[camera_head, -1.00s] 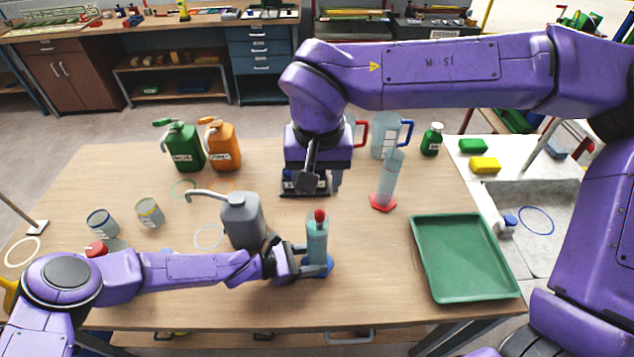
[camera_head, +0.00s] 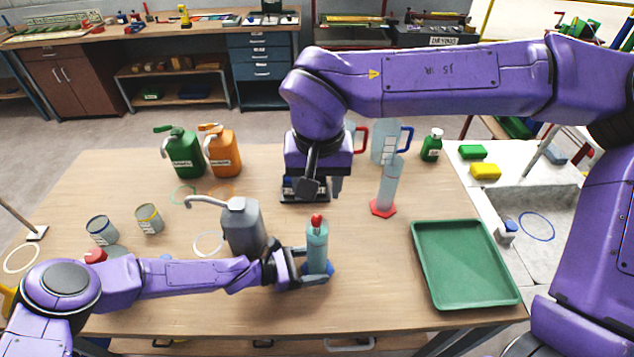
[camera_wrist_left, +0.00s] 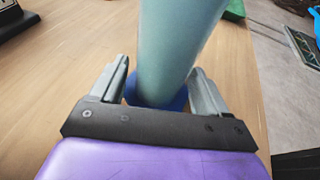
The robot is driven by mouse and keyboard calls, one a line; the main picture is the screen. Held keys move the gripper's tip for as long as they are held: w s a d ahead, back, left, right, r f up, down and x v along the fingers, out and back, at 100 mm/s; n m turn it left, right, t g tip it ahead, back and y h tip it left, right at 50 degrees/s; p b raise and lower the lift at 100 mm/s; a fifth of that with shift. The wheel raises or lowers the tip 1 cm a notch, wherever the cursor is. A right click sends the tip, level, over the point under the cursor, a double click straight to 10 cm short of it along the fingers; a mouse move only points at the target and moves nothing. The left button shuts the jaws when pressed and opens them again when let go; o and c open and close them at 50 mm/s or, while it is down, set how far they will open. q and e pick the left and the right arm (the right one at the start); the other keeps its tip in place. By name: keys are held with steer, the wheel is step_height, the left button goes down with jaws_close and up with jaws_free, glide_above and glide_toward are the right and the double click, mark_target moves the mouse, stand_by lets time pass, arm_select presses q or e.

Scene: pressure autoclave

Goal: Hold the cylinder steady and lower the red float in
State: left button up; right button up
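The clear cylinder (camera_head: 317,246) with pale teal contents and a blue foot stands upright near the table's front edge. The red float (camera_head: 317,220) shows at its mouth; how deep it sits is too small to tell. My left gripper (camera_head: 305,272) is low at the cylinder, one finger on each side. In the left wrist view the cylinder (camera_wrist_left: 175,50) stands between the fingers, with a narrow gap at the left one, so the gripper looks open. My right gripper (camera_head: 318,190) hangs pointing down behind the cylinder, away from the float; its fingertips are partly hidden.
A grey jug (camera_head: 243,228) stands close left of the cylinder, behind my left forearm. A second cylinder (camera_head: 388,186) with a red foot stands behind right. A green tray (camera_head: 465,265) lies at right. Bare table lies between the cylinder and the tray.

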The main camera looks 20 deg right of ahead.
arm_select(q)
steer(key=v, duration=1.2)
